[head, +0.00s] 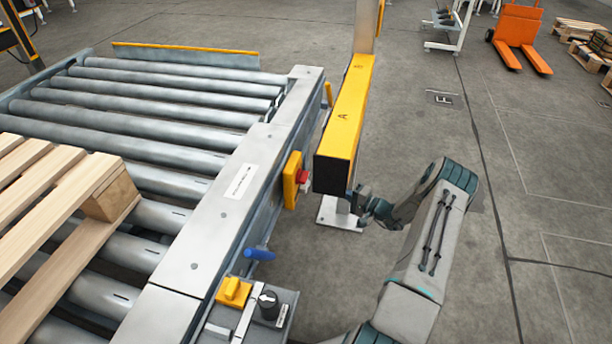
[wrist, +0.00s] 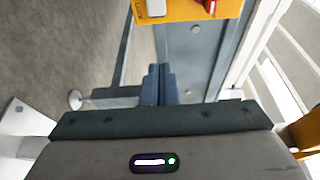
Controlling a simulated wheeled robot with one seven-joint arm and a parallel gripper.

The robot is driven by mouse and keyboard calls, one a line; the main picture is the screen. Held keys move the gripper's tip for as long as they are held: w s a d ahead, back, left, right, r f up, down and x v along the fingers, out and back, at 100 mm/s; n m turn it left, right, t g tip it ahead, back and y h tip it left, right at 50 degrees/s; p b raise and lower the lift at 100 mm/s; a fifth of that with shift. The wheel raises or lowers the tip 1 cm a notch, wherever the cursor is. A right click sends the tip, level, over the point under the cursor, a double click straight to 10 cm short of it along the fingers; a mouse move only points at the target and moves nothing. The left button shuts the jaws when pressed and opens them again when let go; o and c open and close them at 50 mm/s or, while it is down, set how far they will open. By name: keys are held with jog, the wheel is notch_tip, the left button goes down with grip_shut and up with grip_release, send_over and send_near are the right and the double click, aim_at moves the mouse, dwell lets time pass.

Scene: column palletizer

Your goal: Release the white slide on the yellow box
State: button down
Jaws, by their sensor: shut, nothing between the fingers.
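The yellow box (head: 292,180) with a red button is mounted on the side of the roller conveyor in the head view. It also shows at the top edge of the wrist view (wrist: 185,9), cut off by the frame. There the white slide (wrist: 156,7) sits on it, left of the red button (wrist: 210,5); in the head view I cannot make the slide out. My gripper (wrist: 158,84) is shut and empty, its dark blue fingers pointing toward the box with a visible gap. In the head view, my gripper is partly hidden beside the yellow beam.
The tall yellow and black beam (head: 346,125) stands close beside my gripper, above a white base plate (head: 339,214). A blue handle (head: 259,254) and a control panel with a black knob (head: 268,304) are nearer. A wooden pallet (head: 50,205) lies on the rollers.

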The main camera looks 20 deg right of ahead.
aim_at(303, 189)
jog(key=shift+w+d, duration=0.1)
jog(key=shift+w, duration=0.15)
jog(key=shift+d, duration=0.1)
jog(key=b+x, duration=0.3)
jog(key=x, duration=0.7)
jog(key=shift+s+a, duration=0.6)
jog(key=shift+s, duration=0.3)
jog(key=shift+s+a, duration=0.55)
jog(key=shift+s, duration=0.3)
